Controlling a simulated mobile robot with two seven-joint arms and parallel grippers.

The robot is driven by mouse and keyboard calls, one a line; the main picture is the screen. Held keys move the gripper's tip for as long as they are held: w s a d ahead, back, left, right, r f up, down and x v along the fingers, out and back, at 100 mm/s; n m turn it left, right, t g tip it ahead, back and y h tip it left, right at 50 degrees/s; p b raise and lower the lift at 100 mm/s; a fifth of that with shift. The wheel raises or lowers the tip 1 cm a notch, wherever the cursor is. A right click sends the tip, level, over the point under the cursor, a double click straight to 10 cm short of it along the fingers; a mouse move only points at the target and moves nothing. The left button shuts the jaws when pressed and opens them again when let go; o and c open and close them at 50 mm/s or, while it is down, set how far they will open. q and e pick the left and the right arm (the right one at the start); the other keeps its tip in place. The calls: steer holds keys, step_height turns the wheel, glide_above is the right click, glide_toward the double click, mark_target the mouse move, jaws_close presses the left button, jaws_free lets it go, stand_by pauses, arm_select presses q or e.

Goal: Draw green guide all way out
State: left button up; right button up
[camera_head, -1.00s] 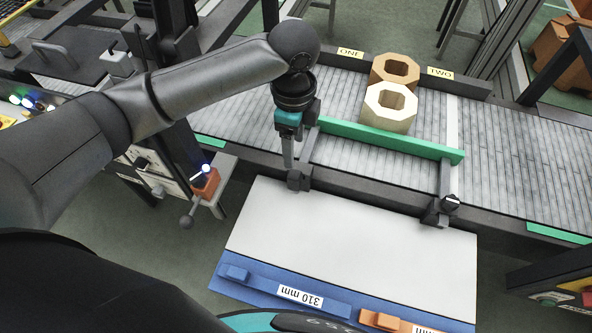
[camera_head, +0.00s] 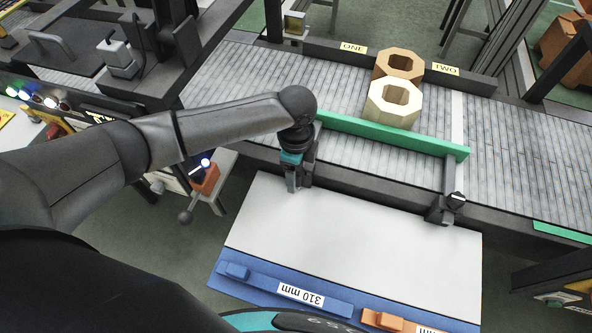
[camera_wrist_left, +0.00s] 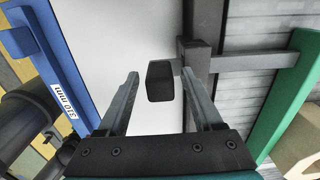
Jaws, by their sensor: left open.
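The green guide (camera_head: 400,138) is a long bar lying across the near part of the roller conveyor (camera_head: 330,150). Grey rods carry it, and the right one runs to a dark clamp with a knob (camera_head: 455,200) on the near rail. My left gripper (camera_head: 293,188) points down at the near rail by the guide's left end and hides the left clamp. In the left wrist view my gripper (camera_wrist_left: 160,74) is open, with a dark knob (camera_wrist_left: 160,85) between its fingers, without visible grip. The green guide (camera_wrist_left: 290,95) shows there on the right. My right gripper is not in view.
A cream octagonal ring block (camera_head: 393,105) stands behind the guide, with a brown one (camera_head: 398,65) behind it. A white board (camera_head: 350,235) lies in front of the conveyor, with a blue spacer (camera_head: 290,290) marked 310 mm and an orange one (camera_head: 385,320).

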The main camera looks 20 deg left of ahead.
arm_select(q)
steer(key=shift+c, duration=0.4)
jaws_close()
stand_by(0.9)
